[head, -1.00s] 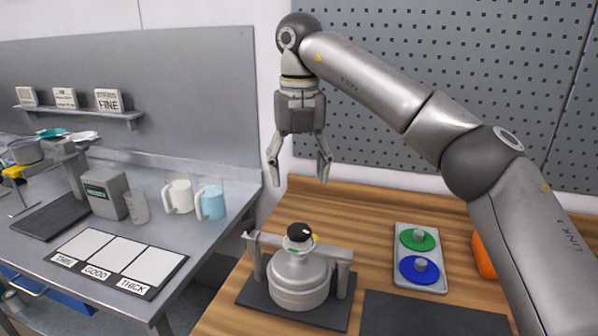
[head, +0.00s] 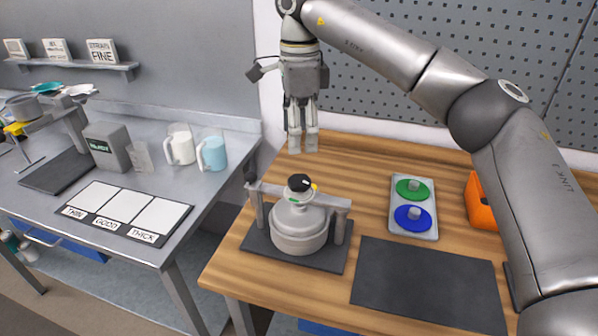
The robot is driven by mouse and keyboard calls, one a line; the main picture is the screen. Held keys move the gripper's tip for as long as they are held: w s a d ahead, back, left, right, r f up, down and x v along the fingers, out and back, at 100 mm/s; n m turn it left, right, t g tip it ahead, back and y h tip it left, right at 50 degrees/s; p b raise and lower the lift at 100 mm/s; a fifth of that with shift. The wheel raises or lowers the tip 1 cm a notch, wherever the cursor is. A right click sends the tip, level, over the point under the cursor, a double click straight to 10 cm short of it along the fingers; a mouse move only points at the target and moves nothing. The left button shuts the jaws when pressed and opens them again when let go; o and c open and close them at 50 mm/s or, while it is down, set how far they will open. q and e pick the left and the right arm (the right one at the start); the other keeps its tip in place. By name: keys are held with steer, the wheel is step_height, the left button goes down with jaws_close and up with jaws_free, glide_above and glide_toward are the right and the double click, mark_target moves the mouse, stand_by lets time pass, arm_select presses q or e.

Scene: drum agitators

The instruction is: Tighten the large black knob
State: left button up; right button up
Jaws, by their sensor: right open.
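The large black knob (head: 300,183) sits on top of a grey drum (head: 299,230). A yellow mark shows on the knob's right side and a small green mark below it. The drum stands under a grey metal bracket (head: 336,203) on a dark base plate. My right gripper (head: 303,143) hangs fingers down above and a little behind the knob in the picture, apart from it. It is open and empty, with its fingers seen nearly edge-on. My left gripper is not in view.
A grey tray (head: 432,228) with a green disc (head: 412,188) and a blue disc (head: 412,217) lies right of the drum. A dark mat (head: 430,283) lies in front, an orange bin (head: 481,205) farther right. Cups (head: 211,153) stand on the left metal table.

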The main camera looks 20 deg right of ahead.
mark_target(299, 180)
step_height(299, 180, down, 11)
steer(key=shift+r+p, duration=0.1)
steer(key=shift+p, duration=0.9)
steer(key=c, duration=1)
steer(key=shift+c, duration=0.2)
